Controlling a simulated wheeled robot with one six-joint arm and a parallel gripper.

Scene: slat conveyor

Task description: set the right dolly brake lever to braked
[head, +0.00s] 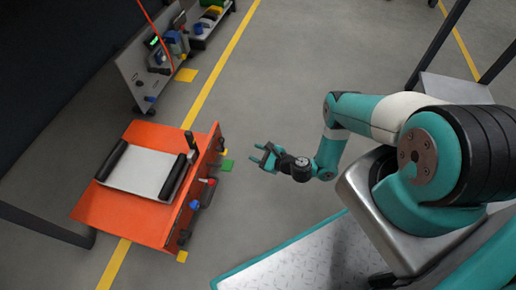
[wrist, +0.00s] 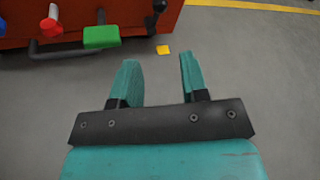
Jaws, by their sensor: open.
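The orange dolly (head: 135,215) stands at left in the head view, with a grey plate and two black rollers on top. Its right side carries small fittings. A green pedal-like lever (head: 227,165) sticks out low there, and in the wrist view the green lever (wrist: 102,37) sits on a dark bar at upper left. A red handle (wrist: 50,25) is left of it. The frames do not label which one is the right brake lever. My gripper (head: 262,156) is open and empty, right of the dolly and apart from it; its fingers (wrist: 158,60) point toward the dolly's side.
A blue fitting (head: 195,205) sits on the dolly's near side. A grey panelled cart (head: 140,75) with coloured parts stands behind. Yellow lines (head: 222,65) cross the grey floor. The floor between my gripper and the dolly is clear.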

